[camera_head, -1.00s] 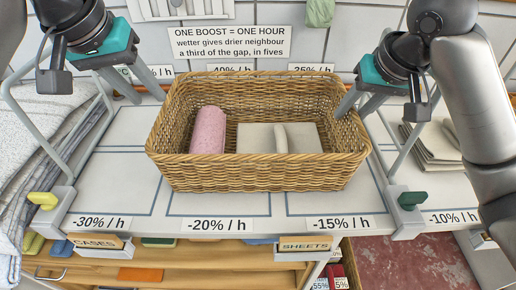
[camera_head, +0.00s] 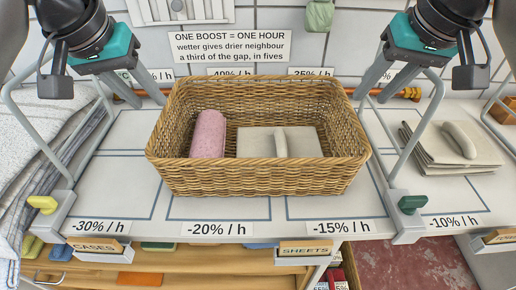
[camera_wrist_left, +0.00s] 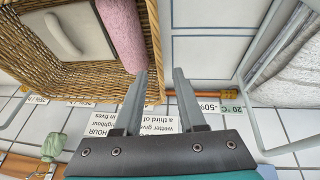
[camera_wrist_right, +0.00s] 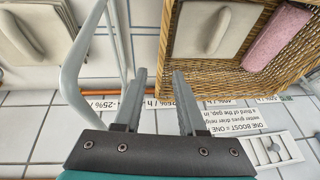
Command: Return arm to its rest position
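My left gripper (camera_head: 140,88) is at the upper left in the head view, beside the left end of the wicker basket (camera_head: 258,178). Its two fingers stand apart with nothing between them in the left wrist view (camera_wrist_left: 158,80). My right gripper (camera_head: 375,85) is at the upper right, beside the basket's right end. Its fingers are also apart and empty in the right wrist view (camera_wrist_right: 160,80). The basket stands on the white shelf and holds a pink rolled cloth (camera_head: 208,134) and a folded beige cloth (camera_head: 255,142) with a rounded roll on top. Neither gripper holds the basket.
Grey tube frames (camera_head: 415,135) with a green knob (camera_head: 411,204) and a yellow knob (camera_head: 43,204) flank the basket. Folded beige cloths (camera_head: 455,150) lie at the right, pale towels (camera_head: 40,135) at the left. A sign (camera_head: 230,45) hangs on the tiled wall. The shelf front is clear.

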